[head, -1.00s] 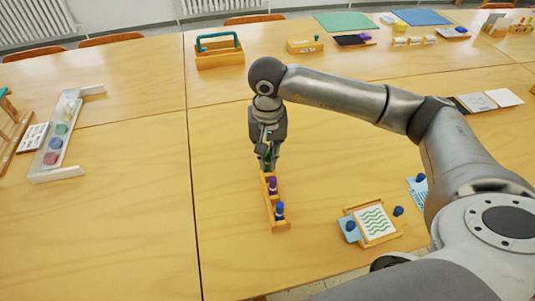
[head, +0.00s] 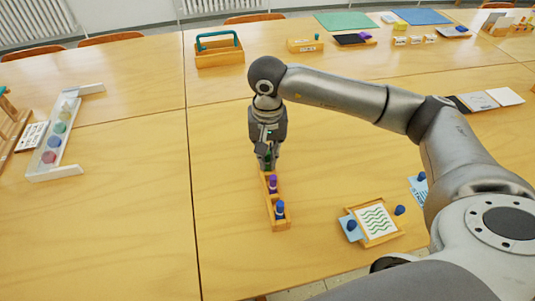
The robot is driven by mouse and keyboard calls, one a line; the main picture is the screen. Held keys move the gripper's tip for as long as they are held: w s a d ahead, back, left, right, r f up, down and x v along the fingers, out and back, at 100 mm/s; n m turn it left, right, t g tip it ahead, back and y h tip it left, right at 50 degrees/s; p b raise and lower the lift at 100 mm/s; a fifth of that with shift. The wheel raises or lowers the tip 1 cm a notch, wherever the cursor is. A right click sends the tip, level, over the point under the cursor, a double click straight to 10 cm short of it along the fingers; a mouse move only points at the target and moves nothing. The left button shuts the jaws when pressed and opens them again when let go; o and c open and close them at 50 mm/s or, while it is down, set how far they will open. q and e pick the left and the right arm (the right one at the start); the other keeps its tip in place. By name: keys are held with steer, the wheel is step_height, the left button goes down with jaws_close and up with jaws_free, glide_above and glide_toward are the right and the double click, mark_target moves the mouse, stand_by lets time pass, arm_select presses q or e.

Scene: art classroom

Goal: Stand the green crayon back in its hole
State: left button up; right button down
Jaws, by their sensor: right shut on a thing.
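My right gripper (head: 266,160) points down at the far end of a narrow wooden crayon holder (head: 283,224). It is shut on the green crayon (head: 267,157), which shows as a dark green strip between the fingers. The crayon looks upright; its lower end and the far hole are hidden by the fingers, so I cannot tell whether it is in the hole. A purple crayon (head: 272,184) stands in the middle of the holder and a blue crayon (head: 280,209) stands at its near end. My left gripper is not in view.
A framed wave drawing (head: 376,221) with blue knobs lies right of the holder. A white rack with coloured discs (head: 67,146) lies at the left. A wooden box with a teal handle (head: 220,58) stands behind. The table left of the holder is clear.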

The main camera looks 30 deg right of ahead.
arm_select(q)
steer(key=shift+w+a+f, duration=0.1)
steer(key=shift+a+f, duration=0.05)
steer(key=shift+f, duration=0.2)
arm_select(e)
steer(key=shift+f, duration=0.2)
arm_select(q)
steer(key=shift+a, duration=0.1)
arm_select(e)
steer(key=c, duration=1.4)
jaws_free()
steer(key=shift+c, duration=0.2)
steer(key=shift+o, duration=1.2)
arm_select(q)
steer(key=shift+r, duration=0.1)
arm_select(e)
steer(key=shift+r, duration=0.15)
steer(key=shift+r+p, duration=0.7)
steer(key=shift+r, duration=0.75)
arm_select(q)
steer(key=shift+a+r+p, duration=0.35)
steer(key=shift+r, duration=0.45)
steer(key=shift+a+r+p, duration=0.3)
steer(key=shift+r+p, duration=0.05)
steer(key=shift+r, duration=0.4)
arm_select(e)
steer(key=shift+r, duration=1.45)
